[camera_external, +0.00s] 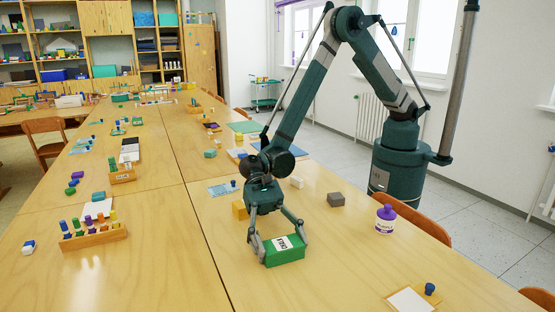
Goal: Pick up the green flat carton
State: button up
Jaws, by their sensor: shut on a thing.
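The green flat carton (286,256) with a white label on its upper face is near the front of the right-hand table. My gripper (279,246) points down over it, with one finger at each end of the carton. The fingers are shut on the carton. I cannot tell whether the carton touches the table or is slightly above it.
A yellow block (239,210) stands just behind my gripper on the left. A dark grey block (336,200), a white block (297,182) and a purple-capped white bottle (385,219) stand to the right. A wooden rack (95,237) is at left.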

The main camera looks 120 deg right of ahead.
aim_at(282, 244)
jog(key=shift+r+p, duration=1.25)
jog(key=shift+r, duration=3.75)
